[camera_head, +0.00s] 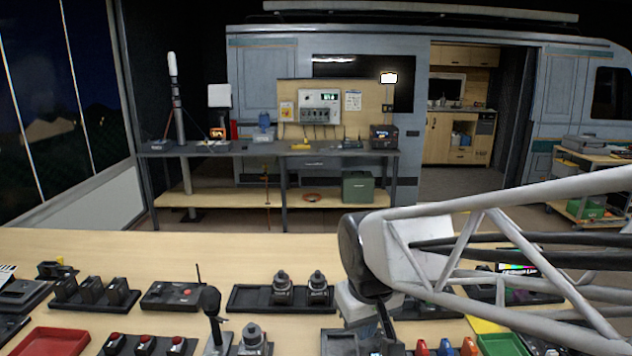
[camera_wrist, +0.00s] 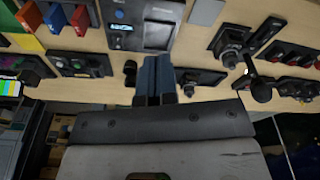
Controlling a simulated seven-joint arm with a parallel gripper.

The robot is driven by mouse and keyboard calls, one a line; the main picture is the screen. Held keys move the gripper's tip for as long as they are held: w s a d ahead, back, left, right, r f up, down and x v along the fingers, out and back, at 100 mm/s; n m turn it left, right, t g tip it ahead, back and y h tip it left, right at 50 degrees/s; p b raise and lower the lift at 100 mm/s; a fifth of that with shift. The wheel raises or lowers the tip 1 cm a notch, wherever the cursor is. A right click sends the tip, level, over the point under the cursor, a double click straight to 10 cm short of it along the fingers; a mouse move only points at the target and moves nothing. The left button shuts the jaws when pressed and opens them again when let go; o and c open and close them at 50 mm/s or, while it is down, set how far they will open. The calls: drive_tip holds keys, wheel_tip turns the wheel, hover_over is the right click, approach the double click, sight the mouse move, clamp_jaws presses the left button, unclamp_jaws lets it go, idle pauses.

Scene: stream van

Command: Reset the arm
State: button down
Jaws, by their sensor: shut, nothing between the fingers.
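My white truss-like arm reaches in from the right in the camera_head view, over the wooden desk (camera_head: 200,252). Its end hangs above the right middle of the desk. My gripper shows in the wrist view (camera_wrist: 155,92) as two blue-grey fingers side by side. They are shut with nothing between them and point at the desk among the control devices. In the camera_head view the fingertips are hard to make out among the dark devices. I cannot tell how far they are above the desk.
A joystick (camera_head: 211,305), two black knobs (camera_head: 281,289) (camera_head: 317,289), a red tray (camera_head: 45,342) and coloured levers (camera_head: 445,347) crowd the front of the desk. In the wrist view the joystick (camera_wrist: 260,88) stands right of my fingers. The desk's back strip is clear.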

drive_tip(key=s+d+r+m, duration=0.1)
drive_tip(key=s+d+m, duration=0.3)
drive_tip(key=s+d, duration=0.6)
drive_tip(key=shift+s+d+t, duration=0.3)
drive_tip(key=shift+s+t, duration=0.1)
